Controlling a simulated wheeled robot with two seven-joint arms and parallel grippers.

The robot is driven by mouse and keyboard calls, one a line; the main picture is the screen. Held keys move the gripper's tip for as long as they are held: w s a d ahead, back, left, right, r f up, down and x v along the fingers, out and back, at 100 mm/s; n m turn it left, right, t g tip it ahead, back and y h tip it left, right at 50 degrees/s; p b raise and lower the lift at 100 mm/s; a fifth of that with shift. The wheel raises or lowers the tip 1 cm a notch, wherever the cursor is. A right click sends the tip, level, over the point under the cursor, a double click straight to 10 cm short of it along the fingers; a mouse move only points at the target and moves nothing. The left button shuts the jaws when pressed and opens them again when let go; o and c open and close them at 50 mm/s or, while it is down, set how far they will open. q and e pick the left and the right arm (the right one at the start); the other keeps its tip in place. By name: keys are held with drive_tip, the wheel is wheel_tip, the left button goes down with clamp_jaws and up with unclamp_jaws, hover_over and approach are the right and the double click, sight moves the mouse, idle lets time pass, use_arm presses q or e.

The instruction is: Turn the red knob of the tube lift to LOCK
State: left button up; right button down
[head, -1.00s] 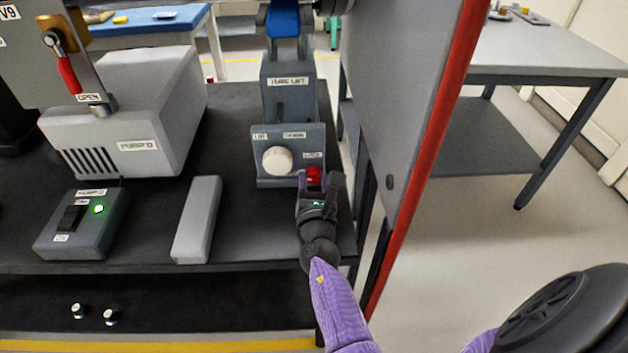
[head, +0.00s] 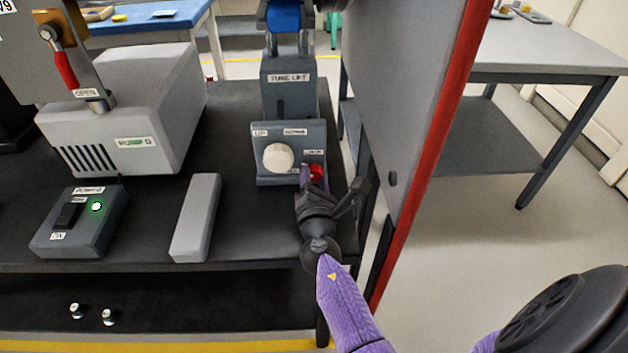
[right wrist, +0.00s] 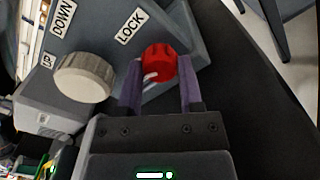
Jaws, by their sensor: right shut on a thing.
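The red knob (head: 316,171) is on the lower right of the sloped face of the tube lift (head: 289,148), under the LOCK label. My right gripper (head: 314,182) reaches it from the front. In the right wrist view, its two purple fingers stand on either side of the red knob (right wrist: 160,62), shut on it. A short white mark on the knob points to the left there, while the LOCK label (right wrist: 131,26) lies above and left of the knob. In the head view the gripper partly hides the knob.
A larger white knob (head: 278,158) sits just left of the red one, near the gripper. A grey block (head: 196,218) and a switch box (head: 80,222) with a lit green lamp lie farther left. A tall grey panel with a red edge (head: 432,150) stands close on the right.

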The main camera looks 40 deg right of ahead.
drive_tip(key=m+b, duration=0.2)
drive_tip(key=m, duration=0.3)
drive_tip(key=shift+f+m, duration=0.15)
drive_tip(key=shift+m, duration=0.15)
drive_tip(key=m+b, duration=0.1)
drive_tip(key=m, duration=0.1)
drive_tip(key=shift+m, duration=0.4)
drive_tip(key=m+b, duration=0.1)
drive_tip(key=m, duration=0.2)
use_arm(q)
drive_tip(key=f, duration=0.2)
drive_tip(key=s+f, duration=0.1)
drive_tip(key=f, duration=0.1)
drive_tip(key=shift+s+f, duration=0.15)
drive_tip(key=shift+s, duration=0.05)
use_arm(e)
drive_tip(key=shift+m, duration=0.5)
use_arm(q)
drive_tip(key=shift+s+g, duration=0.3)
drive_tip(key=shift+s, duration=0.1)
